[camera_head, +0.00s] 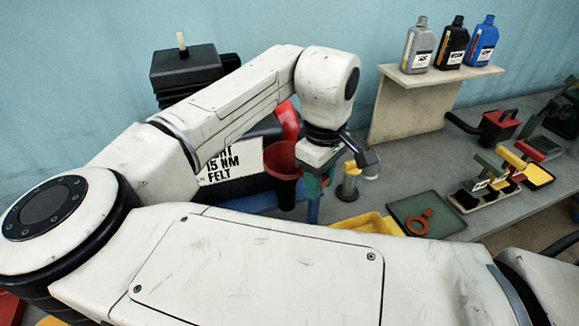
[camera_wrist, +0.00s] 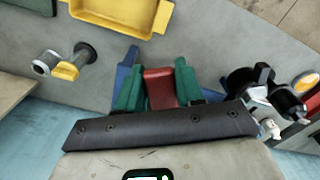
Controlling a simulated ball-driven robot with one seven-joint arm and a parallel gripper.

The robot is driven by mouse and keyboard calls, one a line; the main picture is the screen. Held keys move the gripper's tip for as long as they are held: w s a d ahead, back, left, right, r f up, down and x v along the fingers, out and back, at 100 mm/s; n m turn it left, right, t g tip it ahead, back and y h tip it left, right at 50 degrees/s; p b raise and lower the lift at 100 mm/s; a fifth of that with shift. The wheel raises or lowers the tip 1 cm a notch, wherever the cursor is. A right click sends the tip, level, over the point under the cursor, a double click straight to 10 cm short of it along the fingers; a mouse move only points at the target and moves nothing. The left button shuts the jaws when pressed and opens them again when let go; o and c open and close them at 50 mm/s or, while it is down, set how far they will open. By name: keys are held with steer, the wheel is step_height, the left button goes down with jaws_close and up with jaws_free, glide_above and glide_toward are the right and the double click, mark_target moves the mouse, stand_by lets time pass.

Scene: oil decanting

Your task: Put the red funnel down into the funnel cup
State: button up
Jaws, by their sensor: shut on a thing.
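The red funnel (camera_head: 283,158) shows in the head view with its wide bowl upright, just left of my gripper (camera_head: 316,186). A dark cylindrical shape (camera_head: 287,192), perhaps the funnel cup, is directly below the bowl. I cannot tell whether the funnel is seated in it or above it. In the wrist view, the green fingers of my gripper (camera_wrist: 160,88) are closed on a red piece (camera_wrist: 160,86), which looks like part of the funnel. The join between this piece and the bowl is hidden.
A yellow tray (camera_wrist: 115,12) and a green tray (camera_head: 448,218) with an orange ring lie right of my gripper. A yellow-topped fitting (camera_head: 350,172) stands close by. Several bottles (camera_head: 484,45) stand on a raised shelf. A sign (camera_head: 222,165) is behind my arm.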

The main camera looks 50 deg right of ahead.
jaws_close()
steer(key=shift+r+p, duration=0.6)
steer(key=shift+p, duration=0.15)
stand_by(0.6)
steer(key=shift+g+p, duration=0.5)
steer(key=shift+p, duration=0.2)
steer(key=shift+r+p, duration=0.95)
steer(key=shift+r, duration=0.05)
stand_by(0.5)
stand_by(0.4)
